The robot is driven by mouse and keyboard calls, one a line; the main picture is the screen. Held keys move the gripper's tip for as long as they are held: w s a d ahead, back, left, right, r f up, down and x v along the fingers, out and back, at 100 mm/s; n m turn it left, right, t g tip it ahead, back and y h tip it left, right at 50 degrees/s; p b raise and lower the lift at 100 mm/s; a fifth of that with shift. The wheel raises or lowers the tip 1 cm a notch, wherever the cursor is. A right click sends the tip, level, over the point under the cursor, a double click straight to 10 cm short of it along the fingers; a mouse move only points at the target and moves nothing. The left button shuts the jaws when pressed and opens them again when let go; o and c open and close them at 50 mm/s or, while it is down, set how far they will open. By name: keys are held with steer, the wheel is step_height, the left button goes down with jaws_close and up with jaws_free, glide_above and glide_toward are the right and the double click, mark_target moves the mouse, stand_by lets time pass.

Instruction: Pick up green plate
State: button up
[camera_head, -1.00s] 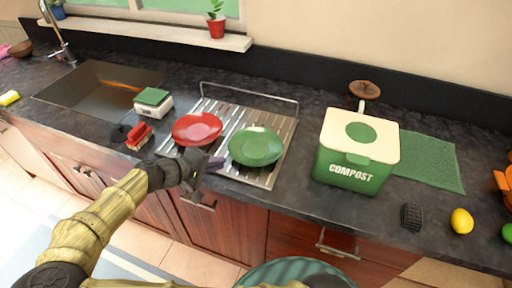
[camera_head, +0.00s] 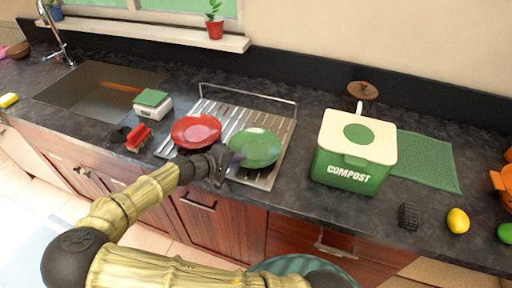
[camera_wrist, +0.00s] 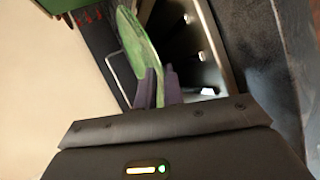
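The green plate (camera_head: 256,146) rests on the metal drying rack (camera_head: 284,141), to the right of the red plate (camera_head: 196,129). My gripper (camera_head: 236,159) is at the left front edge of the green plate. In the wrist view, the green plate (camera_wrist: 134,46) shows nearly edge-on, and its rim runs between the two dark fingers of my gripper (camera_wrist: 160,86). The fingers are close together on either side of the rim, with little gap showing. The plate appears to be still on the rack.
A green-and-white compost bin (camera_head: 350,158) stands right of the rack on the counter. A sink (camera_head: 97,90), a green-topped container (camera_head: 153,103) and a red brush (camera_head: 138,136) are to the left. A rack bar (camera_head: 248,92) rises behind the plates.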

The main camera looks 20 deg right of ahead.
steer(key=shift+s+a, duration=0.1)
steer(key=shift+a, duration=0.2)
steer(key=shift+d, duration=0.1)
jaws_close()
step_height(320, 180, up, 10)
steer(key=shift+b, duration=0.35)
stand_by(0.3)
